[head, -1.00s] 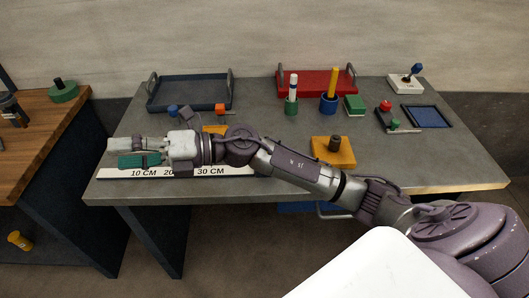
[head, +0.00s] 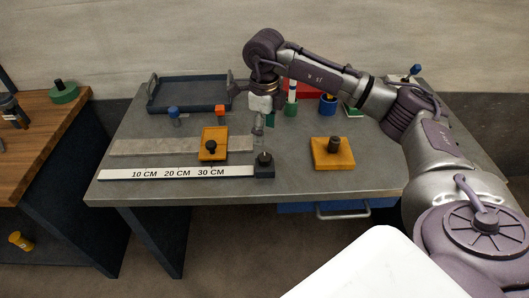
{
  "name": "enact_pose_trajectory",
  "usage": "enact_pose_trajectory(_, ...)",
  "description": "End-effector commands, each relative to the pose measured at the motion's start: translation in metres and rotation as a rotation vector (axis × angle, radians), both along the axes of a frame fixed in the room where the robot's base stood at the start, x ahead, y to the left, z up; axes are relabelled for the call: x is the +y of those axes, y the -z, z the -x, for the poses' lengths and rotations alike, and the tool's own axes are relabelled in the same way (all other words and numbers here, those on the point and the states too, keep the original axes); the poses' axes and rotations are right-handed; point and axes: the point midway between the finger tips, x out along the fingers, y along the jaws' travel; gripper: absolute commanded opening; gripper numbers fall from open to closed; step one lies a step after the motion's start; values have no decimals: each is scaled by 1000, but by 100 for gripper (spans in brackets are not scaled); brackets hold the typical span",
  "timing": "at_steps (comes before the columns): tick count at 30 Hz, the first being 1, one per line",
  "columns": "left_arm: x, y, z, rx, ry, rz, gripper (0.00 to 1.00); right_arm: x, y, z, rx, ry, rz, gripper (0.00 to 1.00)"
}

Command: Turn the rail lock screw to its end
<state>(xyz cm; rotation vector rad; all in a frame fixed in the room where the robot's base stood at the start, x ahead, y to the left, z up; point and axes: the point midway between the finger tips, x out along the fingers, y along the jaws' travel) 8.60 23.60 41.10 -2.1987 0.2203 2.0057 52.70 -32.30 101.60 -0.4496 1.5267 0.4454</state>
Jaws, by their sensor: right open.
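A flat grey rail (head: 150,147) lies along the near left of the table. A yellow slider (head: 220,136) with a black knob (head: 211,148) sits across it. A dark block (head: 264,172) with a black screw knob (head: 264,158) stands at the right end of the white scale. I cannot tell for certain which knob is the rail lock screw. My right gripper (head: 258,128) is open and points down, behind and above the dark block, apart from its knob. Its fingers are small and partly unclear. My left gripper is out of view.
The white scale (head: 225,172) runs along the near edge. A yellow block with a dark cylinder (head: 334,145) stands to the right. A dark tray (head: 190,94), a blue-topped piece (head: 173,112) and an orange piece (head: 220,115) are behind.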

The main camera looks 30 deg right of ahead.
Motion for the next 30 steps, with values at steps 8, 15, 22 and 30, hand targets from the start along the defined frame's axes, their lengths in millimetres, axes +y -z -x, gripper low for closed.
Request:
enact_pose_trajectory(8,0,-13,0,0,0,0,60,0,58,1,3,0,-1,66)
enact_pose_trajectory(15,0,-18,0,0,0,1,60,1,88,0,1,-1,-3,66)
enact_pose_trajectory(22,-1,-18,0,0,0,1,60,1,95,0,-1,-2,-3,66)
enact_pose_trajectory(30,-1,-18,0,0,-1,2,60,1,94,0,-1,-2,-3,46)
